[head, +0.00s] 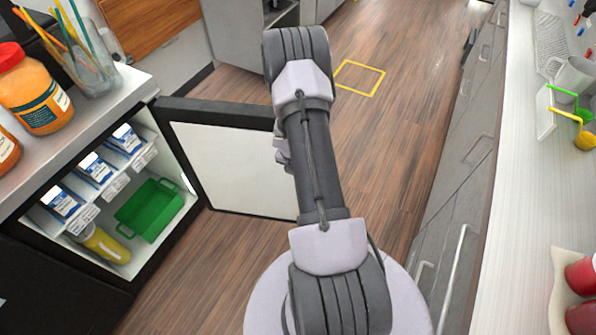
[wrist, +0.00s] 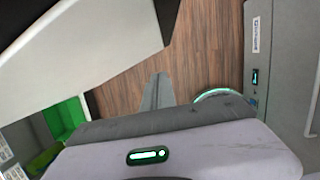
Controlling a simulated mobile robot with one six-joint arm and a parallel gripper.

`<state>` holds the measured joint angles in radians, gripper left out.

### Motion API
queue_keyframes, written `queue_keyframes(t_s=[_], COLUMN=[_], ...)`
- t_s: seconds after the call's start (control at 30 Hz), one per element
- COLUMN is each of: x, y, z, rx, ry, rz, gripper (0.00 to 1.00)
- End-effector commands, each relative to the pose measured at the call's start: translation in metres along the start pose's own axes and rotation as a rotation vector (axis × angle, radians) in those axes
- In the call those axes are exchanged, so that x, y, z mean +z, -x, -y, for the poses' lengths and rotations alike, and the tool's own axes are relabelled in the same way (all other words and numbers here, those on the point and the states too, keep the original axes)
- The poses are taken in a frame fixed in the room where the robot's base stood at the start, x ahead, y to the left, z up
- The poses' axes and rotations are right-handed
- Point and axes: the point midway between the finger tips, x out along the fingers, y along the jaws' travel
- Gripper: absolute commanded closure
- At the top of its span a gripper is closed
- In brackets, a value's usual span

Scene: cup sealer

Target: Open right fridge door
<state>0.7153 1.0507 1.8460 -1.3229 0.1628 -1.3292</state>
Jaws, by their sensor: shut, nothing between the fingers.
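The fridge door (head: 232,168) stands wide open in the head view, with its white inner panel facing the camera and a dark frame around it. Its right end is hidden behind my arm. In the wrist view the door (wrist: 85,55) fills the upper left, with its dark edge near the top middle. The open fridge compartment (head: 175,150) shows its shelf and contents. My gripper (wrist: 158,84) is shut and empty in the wrist view, over the floor and to the right of the door, apart from it in the picture. In the head view my arm mostly hides the gripper.
Inside the fridge are a green bin (head: 150,209), several blue-and-white cartons (head: 96,168) and a yellow bottle (head: 103,243). A counter with jars (head: 35,90) stands above it. Drawers and a white counter (head: 520,180) line the right. Wooden floor (head: 395,120) lies between.

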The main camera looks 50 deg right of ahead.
Motion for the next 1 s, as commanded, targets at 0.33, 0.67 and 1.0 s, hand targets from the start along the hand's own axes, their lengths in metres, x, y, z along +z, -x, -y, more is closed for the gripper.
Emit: queue_keyframes(t_s=[0.33,0.67,1.0], x=[0.003,0.0,0.005], y=[0.111,0.169,0.243], z=[-0.001,0.0,-0.032], rx=[0.002,0.0,0.054], ry=[0.0,0.001,-0.373], rz=[0.002,0.001,0.095], gripper=[1.0,1.0,1.0])
